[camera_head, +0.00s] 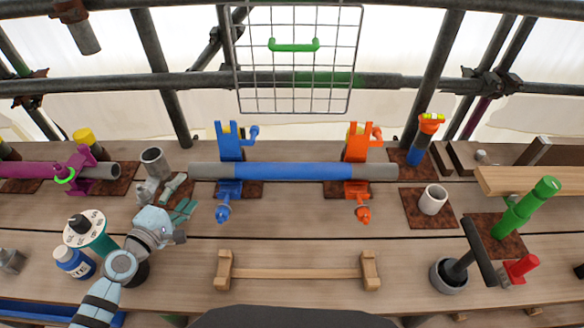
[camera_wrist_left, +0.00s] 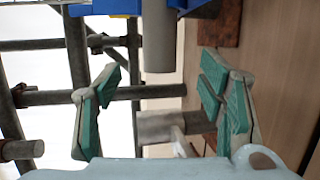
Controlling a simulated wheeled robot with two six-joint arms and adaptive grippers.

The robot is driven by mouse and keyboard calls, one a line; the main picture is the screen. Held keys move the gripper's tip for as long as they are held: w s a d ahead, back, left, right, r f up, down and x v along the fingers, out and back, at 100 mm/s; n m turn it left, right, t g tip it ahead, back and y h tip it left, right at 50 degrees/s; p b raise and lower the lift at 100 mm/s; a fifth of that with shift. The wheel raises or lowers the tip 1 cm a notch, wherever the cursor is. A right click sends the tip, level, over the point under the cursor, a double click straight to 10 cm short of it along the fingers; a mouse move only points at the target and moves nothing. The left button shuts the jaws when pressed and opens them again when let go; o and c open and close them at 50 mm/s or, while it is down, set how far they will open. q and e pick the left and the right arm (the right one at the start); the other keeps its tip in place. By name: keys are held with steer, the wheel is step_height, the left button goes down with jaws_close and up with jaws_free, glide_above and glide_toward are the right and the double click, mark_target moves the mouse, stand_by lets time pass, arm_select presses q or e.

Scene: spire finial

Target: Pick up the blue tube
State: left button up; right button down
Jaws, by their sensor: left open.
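The blue tube (camera_head: 290,171) lies level across the bench with grey ends. It rests in a blue clamp (camera_head: 230,142) on the left and an orange clamp (camera_head: 358,142) on the right. My left gripper (camera_head: 180,197) is open and empty, just below and left of the tube's left end. In the left wrist view the tube's grey end (camera_wrist_left: 158,40) lies ahead, between the lines of the open fingers of my gripper (camera_wrist_left: 158,82), and apart from them. Part of the blue clamp (camera_wrist_left: 100,7) shows at the top. My right gripper is not in view.
A grey cup (camera_head: 153,161) stands close behind my left gripper. A magenta clamp (camera_head: 80,165) is further left. A blue bottle (camera_head: 74,263) stands near my left arm. A wooden cradle (camera_head: 300,273) lies in front. The bench between tube and cradle is clear.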

mark_target(200, 176)
arm_select(q)
steer(key=x, duration=0.8)
steer(key=shift+w+d+f, duration=0.1)
steer(key=shift+w+d, duration=0.2)
steer(key=shift+d, duration=0.05)
jaws_close()
